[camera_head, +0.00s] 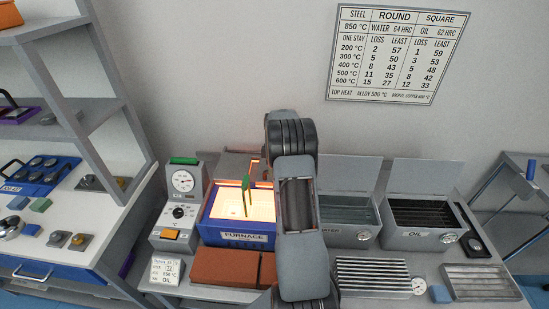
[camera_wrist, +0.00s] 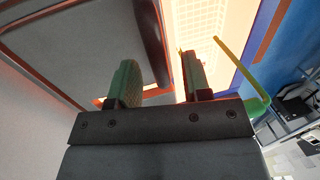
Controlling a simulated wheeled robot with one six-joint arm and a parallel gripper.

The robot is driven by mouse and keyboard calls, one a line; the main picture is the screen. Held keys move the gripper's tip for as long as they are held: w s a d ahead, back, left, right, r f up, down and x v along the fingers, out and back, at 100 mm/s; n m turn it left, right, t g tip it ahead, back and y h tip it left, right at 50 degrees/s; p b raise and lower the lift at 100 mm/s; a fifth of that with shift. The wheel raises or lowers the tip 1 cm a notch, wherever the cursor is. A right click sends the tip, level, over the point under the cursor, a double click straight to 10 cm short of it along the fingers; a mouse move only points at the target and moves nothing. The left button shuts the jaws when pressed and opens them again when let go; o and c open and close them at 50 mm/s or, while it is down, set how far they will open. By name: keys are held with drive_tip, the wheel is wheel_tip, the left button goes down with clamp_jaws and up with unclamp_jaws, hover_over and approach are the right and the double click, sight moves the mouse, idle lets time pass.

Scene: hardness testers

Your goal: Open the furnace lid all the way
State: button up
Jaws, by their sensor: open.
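The furnace (camera_head: 236,237) is a blue box with a glowing orange-yellow interior, standing left of centre on the bench. Its grey lid (camera_head: 236,165) is raised behind the opening; its exact angle is unclear. In the wrist view the glowing opening (camera_wrist: 215,60) is at upper middle, and a grey panel with orange-lit edges, which looks like the lid (camera_wrist: 75,45), fills the upper left. My gripper (camera_wrist: 158,65) has green fingers spread apart, with nothing clearly held between them. A thin yellow-green bar (camera_wrist: 240,68) lies right of the fingers. In the head view my arm hides the furnace's right side.
A controller with a dial (camera_head: 183,182) stands left of the furnace. Reddish bricks (camera_head: 225,268) lie in front. The water tank (camera_head: 360,235) and oil tank (camera_head: 425,233) are to the right with raised lids. A shelf unit (camera_head: 110,90) is at left.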

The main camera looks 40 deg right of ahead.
wheel_tip(320, 180, up, 13)
drive_tip(key=w+d, duration=0.1)
drive_tip(key=w, duration=0.1)
drive_tip(key=shift+d, duration=0.4)
idle(0.4)
drive_tip(key=s+a+f+m, duration=0.2)
drive_tip(key=a+f+m, duration=0.2)
drive_tip(key=m, duration=0.4)
drive_tip(key=s+a+r+t, duration=0.2)
drive_tip(key=s+a+r, duration=0.1)
drive_tip(key=s+a, duration=0.6)
drive_tip(key=s+a+r+m+t+h, duration=0.1)
drive_tip(key=s+a+r+t, duration=0.2)
drive_tip(key=s+a, duration=0.6)
drive_tip(key=a, duration=0.8)
drive_tip(key=shift+s+r+h, duration=0.2)
drive_tip(key=shift+s+h, duration=0.1)
